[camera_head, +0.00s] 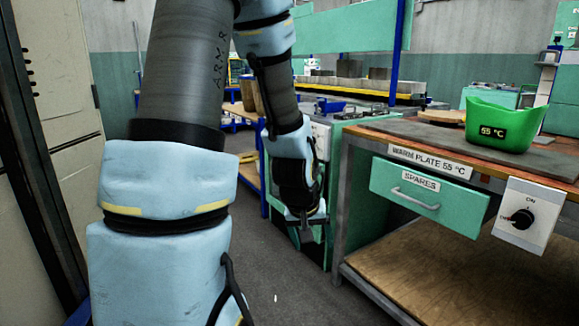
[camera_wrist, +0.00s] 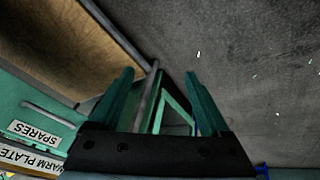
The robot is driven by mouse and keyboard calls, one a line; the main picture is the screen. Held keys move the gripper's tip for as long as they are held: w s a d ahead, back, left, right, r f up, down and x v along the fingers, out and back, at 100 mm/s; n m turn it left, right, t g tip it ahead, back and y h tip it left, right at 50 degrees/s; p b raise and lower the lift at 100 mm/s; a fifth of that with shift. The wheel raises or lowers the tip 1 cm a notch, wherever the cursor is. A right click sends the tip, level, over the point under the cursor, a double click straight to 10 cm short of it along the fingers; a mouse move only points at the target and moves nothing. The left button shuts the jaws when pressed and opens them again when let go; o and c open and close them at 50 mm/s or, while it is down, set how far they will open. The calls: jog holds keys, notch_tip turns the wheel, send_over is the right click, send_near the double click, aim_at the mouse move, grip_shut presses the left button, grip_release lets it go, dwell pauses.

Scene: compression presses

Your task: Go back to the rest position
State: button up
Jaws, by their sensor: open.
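My gripper (camera_head: 305,220) hangs low at the end of my arm, in front of the green cabinet and left of the warm plate bench, in the head view. In the wrist view my gripper (camera_wrist: 160,95) shows two green fingers spread apart with nothing between them. Past the fingers are the grey floor and a bench leg. My arm is bent, with its pale blue and grey links filling the left and middle of the head view.
The bench with the warm plate (camera_head: 400,128) stands at right, with a closed SPARES drawer (camera_head: 425,192), a control box with a knob (camera_head: 525,215) and a lower wooden shelf (camera_head: 450,265). A green container (camera_head: 505,122) sits on top. Grey floor (camera_head: 285,285) is clear below my gripper.

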jog(key=s+a+r+g+y, duration=0.1)
jog(key=s+a+r, duration=0.2)
jog(key=a, duration=0.3)
jog(key=s+a+r+g+y, duration=0.1)
jog(key=s+a+r, duration=0.15)
jog(key=a, duration=0.35)
notch_tip(320, 180, up, 23)
jog(key=p, duration=2.3)
jog(key=shift+s+r+p, duration=0.15)
jog(key=shift+s+p, duration=0.25)
